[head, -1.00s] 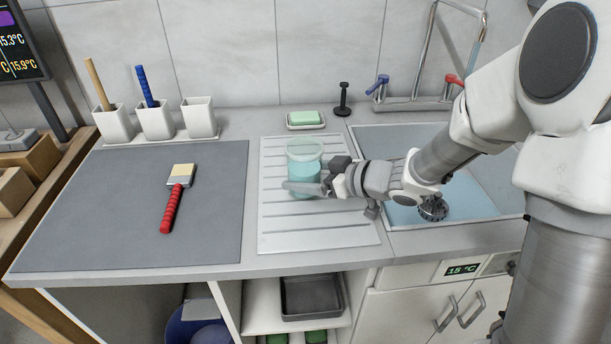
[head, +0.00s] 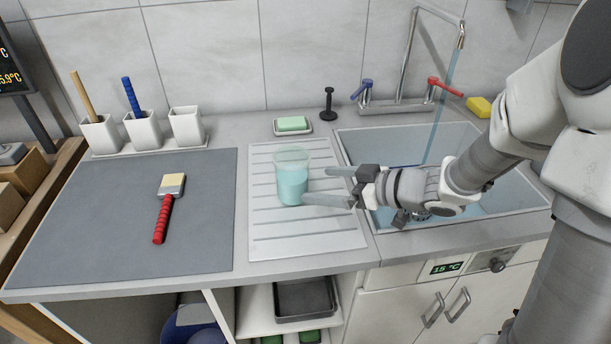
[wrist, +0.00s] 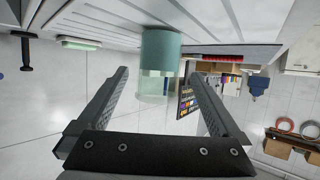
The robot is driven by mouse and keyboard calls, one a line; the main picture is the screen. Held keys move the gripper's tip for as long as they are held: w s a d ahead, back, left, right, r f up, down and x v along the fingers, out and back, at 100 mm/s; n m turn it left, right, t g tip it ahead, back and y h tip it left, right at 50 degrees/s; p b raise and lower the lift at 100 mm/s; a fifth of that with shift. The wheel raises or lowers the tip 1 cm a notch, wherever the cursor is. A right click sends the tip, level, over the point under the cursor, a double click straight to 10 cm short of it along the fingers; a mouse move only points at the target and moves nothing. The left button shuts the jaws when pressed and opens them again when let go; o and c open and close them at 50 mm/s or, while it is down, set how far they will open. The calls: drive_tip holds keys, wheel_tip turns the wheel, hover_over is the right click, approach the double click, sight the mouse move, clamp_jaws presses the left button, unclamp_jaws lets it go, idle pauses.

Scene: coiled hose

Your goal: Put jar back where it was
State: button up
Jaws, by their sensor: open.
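The jar (head: 292,184) is a clear, straight-sided vessel with pale blue-green liquid in it. It stands upright on the ribbed drainboard (head: 300,238), left of the sink. My gripper (head: 335,186) is open, its fingers pointing left toward the jar from the right. In the wrist view the jar (wrist: 160,55) appears upside down, ahead of and between the fingers of my gripper (wrist: 162,85). Clear space shows between the jar and both fingers in the wrist view.
A brush with a red handle (head: 163,219) lies on the grey mat (head: 90,225). White cups (head: 187,126) stand behind the mat. Soap on a dish (head: 293,125) and a black stopper (head: 328,104) sit behind the drainboard. Water runs from the faucet (head: 424,55) into the sink (head: 460,140).

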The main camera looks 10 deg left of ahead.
drive_tip(key=v, duration=0.3)
drive_tip(key=shift+s+d+p, duration=0.1)
drive_tip(key=shift+p, duration=0.2)
drive_tip(key=shift+w+d+r+t, duration=0.15)
drive_tip(key=shift+w+d+t, duration=0.05)
drive_tip(key=shift+w+t, duration=0.1)
drive_tip(key=w+d+r+m+t+h, duration=0.1)
drive_tip(key=d+r+m+t+h, duration=0.2)
drive_tip(key=d+r+m+h, duration=0.25)
drive_tip(key=w+d+r+m+t+h, duration=0.1)
drive_tip(key=d+r+m+t+h, duration=0.1)
drive_tip(key=d+r+h, duration=0.45)
drive_tip(key=s+f+m+g, duration=0.2)
drive_tip(key=s+m+g, duration=0.3)
drive_tip(key=s, duration=1.5)
drive_tip(key=shift+s+d+f+g, duration=0.25)
drive_tip(key=shift+s+f+g, duration=0.1)
drive_tip(key=shift+s+g, duration=0.05)
drive_tip(key=shift+r, duration=0.15)
